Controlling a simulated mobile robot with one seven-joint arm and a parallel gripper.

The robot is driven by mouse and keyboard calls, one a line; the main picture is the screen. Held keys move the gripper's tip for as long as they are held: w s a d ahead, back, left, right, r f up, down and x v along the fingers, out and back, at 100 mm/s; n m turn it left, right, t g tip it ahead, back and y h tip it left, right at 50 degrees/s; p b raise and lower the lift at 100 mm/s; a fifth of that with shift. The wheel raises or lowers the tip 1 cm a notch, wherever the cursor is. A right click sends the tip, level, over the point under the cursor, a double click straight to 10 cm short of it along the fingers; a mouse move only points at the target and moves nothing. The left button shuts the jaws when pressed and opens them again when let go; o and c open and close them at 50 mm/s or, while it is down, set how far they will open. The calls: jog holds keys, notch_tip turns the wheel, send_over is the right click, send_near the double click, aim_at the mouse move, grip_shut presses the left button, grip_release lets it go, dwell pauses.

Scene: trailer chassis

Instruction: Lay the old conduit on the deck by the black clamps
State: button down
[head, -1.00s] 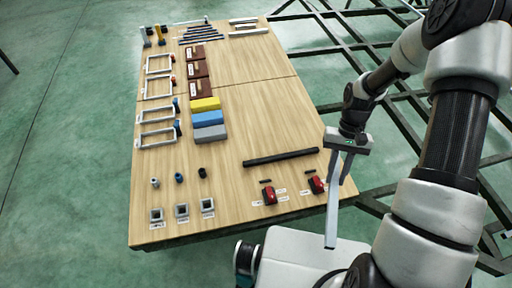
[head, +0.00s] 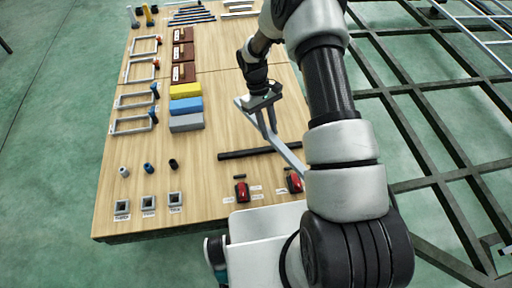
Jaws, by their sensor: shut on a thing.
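My gripper (head: 267,127), in the head view, is shut on a long pale grey bar (head: 285,154), which may be the old conduit. The bar slants down to the right above the wooden top (head: 225,130); I cannot tell whether it touches it. A black rod (head: 238,154) lies across the top just below the gripper and passes behind the bar. Two red-and-black pieces (head: 241,191) sit at the near right edge with small labels and small black bits. I cannot tell which pieces are the black clamps.
Yellow, blue and grey blocks (head: 187,123) stand left of my gripper. White frames (head: 132,124) line the left side, with square sockets (head: 148,202) at the near left. A dark green chassis frame (head: 440,180) with open gaps lies at right.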

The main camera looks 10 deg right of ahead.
jog(key=w+f+n+t+h+b, duration=0.1)
jog(key=w+f+n+b, duration=0.3)
jog(key=f, duration=0.5)
jog(key=w+f+n+t+b, duration=0.1)
jog(key=w+f+n+b, duration=0.3)
jog(key=w+f+b, duration=0.3)
jog(key=w+f+n+t+h+b, duration=0.1)
jog(key=w+f+n+b, duration=0.4)
jog(key=f, duration=0.7)
jog(key=shift+w+a+f+t+h+b, duration=0.15)
jog(key=shift+w+t+b, duration=0.15)
jog(key=shift+w, duration=0.3)
jog(key=shift+w+a+f+t+h+b, duration=0.15)
jog(key=shift+w+t+b, duration=0.15)
jog(key=shift+w, duration=0.25)
jog(key=shift+f+b, duration=0.55)
jog(key=shift+f, duration=1.45)
jog(key=shift+f, duration=0.15)
jog(key=c, duration=1.8)
grip_release()
